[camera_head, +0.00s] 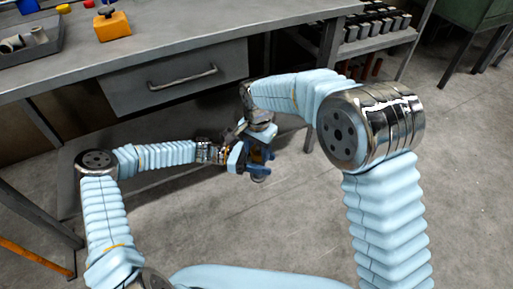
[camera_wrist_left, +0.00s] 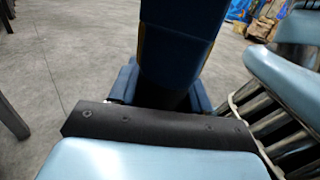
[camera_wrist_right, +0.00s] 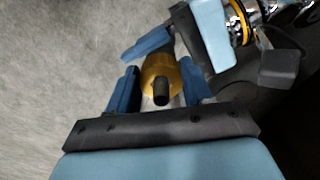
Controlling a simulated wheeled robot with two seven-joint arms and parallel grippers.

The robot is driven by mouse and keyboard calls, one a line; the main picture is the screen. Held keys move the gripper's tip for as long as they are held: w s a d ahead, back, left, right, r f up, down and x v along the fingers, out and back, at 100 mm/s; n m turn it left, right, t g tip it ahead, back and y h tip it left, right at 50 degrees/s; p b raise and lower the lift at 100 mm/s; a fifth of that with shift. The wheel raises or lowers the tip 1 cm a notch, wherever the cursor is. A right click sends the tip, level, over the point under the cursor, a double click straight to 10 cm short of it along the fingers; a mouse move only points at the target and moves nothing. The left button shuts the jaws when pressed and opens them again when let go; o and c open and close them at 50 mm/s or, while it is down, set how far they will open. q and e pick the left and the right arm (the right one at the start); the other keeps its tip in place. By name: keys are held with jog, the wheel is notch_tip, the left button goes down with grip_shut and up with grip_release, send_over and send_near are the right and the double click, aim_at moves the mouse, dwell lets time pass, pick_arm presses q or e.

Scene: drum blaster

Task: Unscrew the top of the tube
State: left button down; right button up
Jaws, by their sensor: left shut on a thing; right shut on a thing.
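The tube's gold top (camera_wrist_right: 152,68) with a black knob (camera_wrist_right: 161,91) shows in the right wrist view. It sits between the blue fingers of my right gripper (camera_wrist_right: 160,84), which is shut on it. My left gripper (camera_head: 244,158) comes from the left and is shut on the tube just beside the right one; one of its blue fingers (camera_wrist_right: 148,43) shows behind the top. In the head view, a clear rounded end of the tube (camera_head: 261,178) seems to stick out below the grippers. In the left wrist view a dark blue finger (camera_wrist_left: 180,45) hides most of the tube.
A grey workbench (camera_head: 190,45) with a drawer (camera_head: 175,80) stands behind my arms. A tray (camera_head: 30,42) and a yellow-orange block (camera_head: 113,27) lie on it. A rack of dark blocks (camera_head: 375,25) is at the back right. The floor below the grippers looks clear.

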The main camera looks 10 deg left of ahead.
jog(key=n, duration=0.6)
jog(key=shift+s+d+n, duration=0.15)
jog(key=shift+d+n, duration=0.2)
jog(key=shift+n, duration=0.05)
jog(key=n, duration=0.3)
jog(key=shift+n, duration=0.3)
jog(key=n, duration=0.6)
jog(key=shift+w+d, duration=0.15)
jog(key=shift+w, duration=0.15)
jog(key=n, duration=0.3)
jog(key=shift+w, duration=0.15)
jog(key=n, duration=0.6)
jog(key=shift+w, duration=0.2)
jog(key=n, duration=0.6)
jog(key=shift+w+a, duration=0.1)
jog(key=shift+a, duration=0.15)
jog(key=n, duration=0.3)
jog(key=shift+a+n, duration=0.15)
jog(key=shift+n, duration=0.15)
jog(key=shift+w+r, duration=0.1)
jog(key=shift+r, duration=0.2)
